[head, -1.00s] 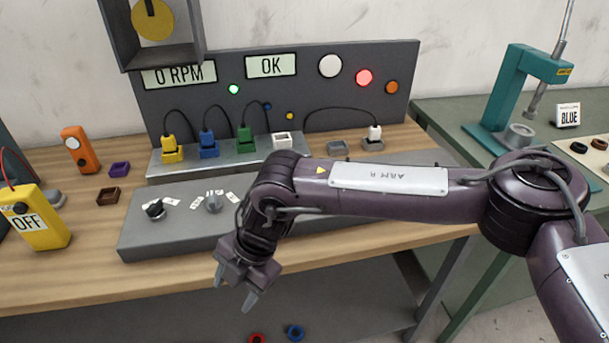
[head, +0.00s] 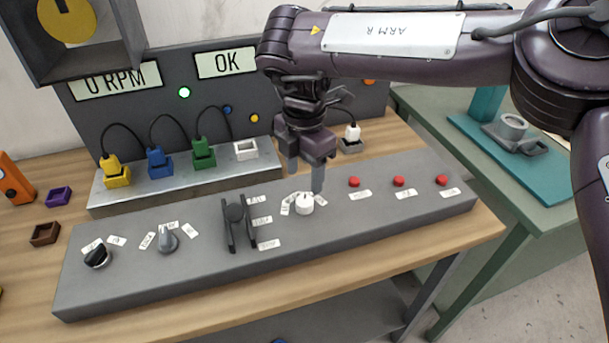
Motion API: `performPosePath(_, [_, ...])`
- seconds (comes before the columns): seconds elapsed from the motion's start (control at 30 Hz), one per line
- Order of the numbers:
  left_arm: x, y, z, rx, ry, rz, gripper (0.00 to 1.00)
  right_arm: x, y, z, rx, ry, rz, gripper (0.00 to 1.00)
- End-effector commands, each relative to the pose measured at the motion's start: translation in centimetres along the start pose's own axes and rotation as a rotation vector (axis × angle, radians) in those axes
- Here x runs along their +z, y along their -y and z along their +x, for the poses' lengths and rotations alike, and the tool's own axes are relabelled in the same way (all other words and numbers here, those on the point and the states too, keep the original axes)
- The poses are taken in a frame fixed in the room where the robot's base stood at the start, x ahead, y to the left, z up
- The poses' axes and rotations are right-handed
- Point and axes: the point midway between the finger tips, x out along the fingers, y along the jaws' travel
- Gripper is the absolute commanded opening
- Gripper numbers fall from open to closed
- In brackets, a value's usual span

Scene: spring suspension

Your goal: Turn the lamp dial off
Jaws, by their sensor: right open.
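Three dials stand on the sloped grey console (head: 200,275): a black dial (head: 97,256) at the left end, a grey dial (head: 168,240) beside it, and a white dial (head: 304,203) near the middle. Small white labels fan around each; they are too small to read surely, so I cannot tell which is the lamp dial. My right gripper (head: 305,180) points down, open and empty, over the console at the white dial. Its right fingertip is close to that dial; I cannot tell whether it touches. My left gripper is not in view.
A black slider lever (head: 236,215) stands left of the white dial. Red buttons (head: 398,181) line the console's right part. Behind are a metal strip with colored plugs (head: 203,153) and a panel with displays (head: 227,62). Wooden bench shows in front of the console.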

Motion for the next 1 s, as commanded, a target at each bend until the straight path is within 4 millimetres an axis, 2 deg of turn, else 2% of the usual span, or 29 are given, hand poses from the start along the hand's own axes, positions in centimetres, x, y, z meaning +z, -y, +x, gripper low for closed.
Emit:
performPosePath(0.17, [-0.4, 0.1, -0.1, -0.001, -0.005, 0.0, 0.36, 0.1, 0.1, 0.6, -0.003, 0.002, 0.003, 0.55])
performPosePath(0.4, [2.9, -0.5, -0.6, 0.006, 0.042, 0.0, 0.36, 0.1, 0.1, 4.4, -0.004, 0.001, 0.002, 0.55])
performPosePath(0.5, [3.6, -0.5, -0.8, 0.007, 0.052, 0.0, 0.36, 0.1, 0.1, 5.8, -0.004, 0.002, 0.002, 0.55])
performPosePath(0.7, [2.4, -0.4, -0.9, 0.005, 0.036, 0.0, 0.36, 0.1, 0.1, 7.5, -0.002, 0.002, 0.003, 0.55])
performPosePath(0.87, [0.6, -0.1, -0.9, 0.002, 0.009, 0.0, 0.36, 0.1, 0.1, 7.7, 0.0, 0.003, 0.003, 0.55])
performPosePath(1.0, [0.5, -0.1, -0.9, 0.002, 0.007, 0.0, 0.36, 0.1, 0.1, 7.7, 0.0, 0.003, 0.003, 0.52])
